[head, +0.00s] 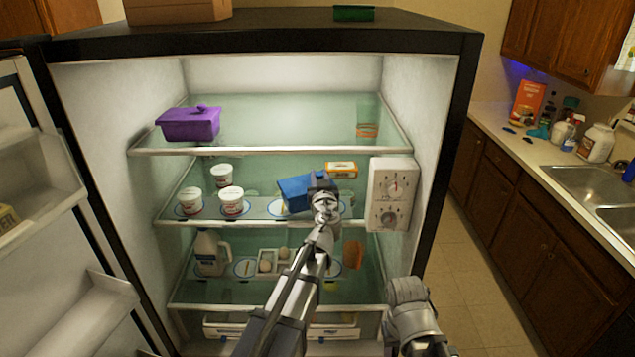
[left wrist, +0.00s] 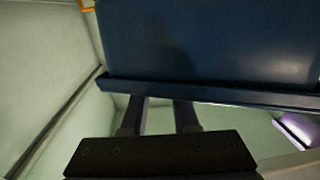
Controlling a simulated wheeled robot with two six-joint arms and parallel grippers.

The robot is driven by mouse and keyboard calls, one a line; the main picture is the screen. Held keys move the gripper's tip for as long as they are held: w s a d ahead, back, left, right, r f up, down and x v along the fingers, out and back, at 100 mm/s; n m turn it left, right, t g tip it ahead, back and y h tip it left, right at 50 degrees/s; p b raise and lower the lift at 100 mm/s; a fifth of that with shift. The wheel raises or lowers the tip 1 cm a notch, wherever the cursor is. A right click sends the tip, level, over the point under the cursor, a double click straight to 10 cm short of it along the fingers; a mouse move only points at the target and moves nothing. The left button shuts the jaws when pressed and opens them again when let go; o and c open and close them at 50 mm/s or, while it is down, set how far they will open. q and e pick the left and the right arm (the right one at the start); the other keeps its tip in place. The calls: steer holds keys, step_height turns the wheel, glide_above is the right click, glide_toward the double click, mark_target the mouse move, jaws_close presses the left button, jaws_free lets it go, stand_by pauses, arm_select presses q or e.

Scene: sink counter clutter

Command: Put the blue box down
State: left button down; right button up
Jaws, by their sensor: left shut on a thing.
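The blue box (head: 294,190) is inside the open fridge, at the level of the middle shelf (head: 270,222), right of the white tubs. It looks tilted. My left gripper (head: 323,194) reaches in from the front and is shut on it, hiding its right part. In the left wrist view the blue box (left wrist: 200,40) fills the top, with the fingers of my left gripper (left wrist: 158,115) running to its lower edge. I cannot tell whether the box touches the shelf. My right gripper is not shown; only part of my right arm is seen at the bottom.
White tubs (head: 231,201) stand left of the box. An orange-yellow carton (head: 341,169) is behind it, and a white dial panel (head: 391,193) is at right. A purple container (head: 190,123) and a glass (head: 367,120) are on the upper shelf; a jug (head: 210,252) stands below.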

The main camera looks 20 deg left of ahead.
arm_select(q)
steer(key=shift+w+a, duration=0.1)
steer(key=shift+w, duration=0.3)
steer(key=shift+x, duration=1)
steer(key=shift+s+a+f+b, duration=0.15)
steer(key=shift+f+b, duration=0.4)
steer(key=shift+f, duration=0.15)
steer(key=shift+s+d+f+b, duration=0.15)
steer(key=shift+d+f+b, duration=0.05)
steer(key=shift+f+b, duration=0.85)
steer(key=shift+f, duration=0.15)
steer(key=shift+a, duration=0.1)
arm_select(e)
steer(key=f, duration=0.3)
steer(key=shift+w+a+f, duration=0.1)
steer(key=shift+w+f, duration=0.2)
